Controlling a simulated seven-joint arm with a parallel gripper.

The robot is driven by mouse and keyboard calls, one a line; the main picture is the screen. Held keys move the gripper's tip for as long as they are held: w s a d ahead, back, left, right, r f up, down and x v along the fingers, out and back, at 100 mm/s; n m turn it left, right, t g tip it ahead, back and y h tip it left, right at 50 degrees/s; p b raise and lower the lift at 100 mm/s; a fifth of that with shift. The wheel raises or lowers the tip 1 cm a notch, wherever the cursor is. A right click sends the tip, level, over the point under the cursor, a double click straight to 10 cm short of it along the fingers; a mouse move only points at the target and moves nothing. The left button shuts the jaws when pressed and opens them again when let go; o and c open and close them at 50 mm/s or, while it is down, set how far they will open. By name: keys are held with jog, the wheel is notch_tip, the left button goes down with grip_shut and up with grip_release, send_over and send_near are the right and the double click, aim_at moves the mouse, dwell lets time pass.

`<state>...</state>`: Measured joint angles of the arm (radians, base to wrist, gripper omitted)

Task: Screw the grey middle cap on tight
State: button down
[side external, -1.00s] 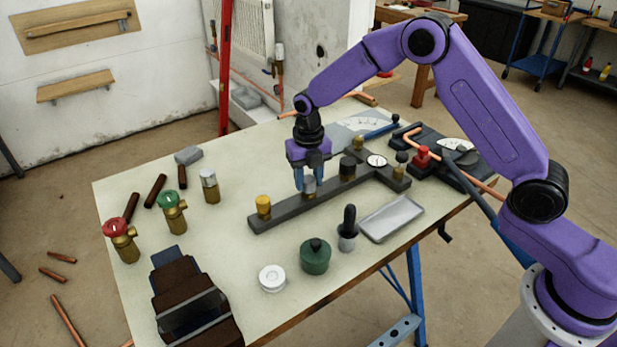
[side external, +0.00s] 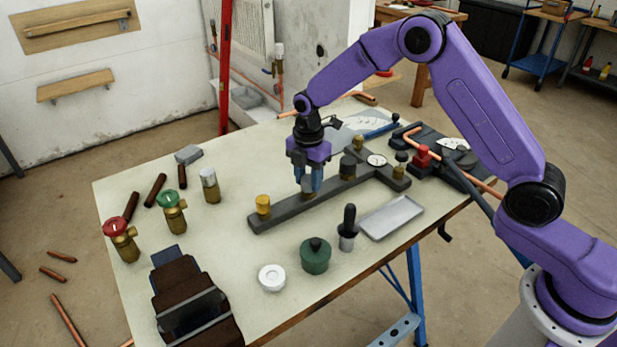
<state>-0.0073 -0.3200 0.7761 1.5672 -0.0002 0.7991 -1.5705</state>
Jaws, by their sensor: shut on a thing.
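The grey middle cap (side external: 308,186) sits on the dark grey manifold bar (side external: 276,218), between a yellow cap (side external: 263,204) at the bar's near left end and a black cap (side external: 347,167) farther along. My gripper (side external: 308,184) points straight down over the bar, its blue fingers shut on the grey cap from both sides. The fingers hide most of the cap, and its thread cannot be seen. Whether the cap is fully seated cannot be told.
A green pot (side external: 315,256), a white roll (side external: 272,278), a black-handled tool (side external: 348,228) and a grey tray (side external: 391,217) lie in front of the bar. Red (side external: 120,240) and green (side external: 172,211) valves stand left. The table between valves and bar is mostly clear.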

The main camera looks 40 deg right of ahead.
jog(key=c, duration=1.9)
grip_release()
jog(key=m, duration=0.5)
jog(key=shift+o, duration=0.2)
jog(key=m, duration=0.9)
grip_shut()
jog(key=m, duration=0.5)
jog(key=shift+f+m, duration=0.1)
jog(key=shift+m, duration=0.2)
jog(key=o, duration=1)
grip_release()
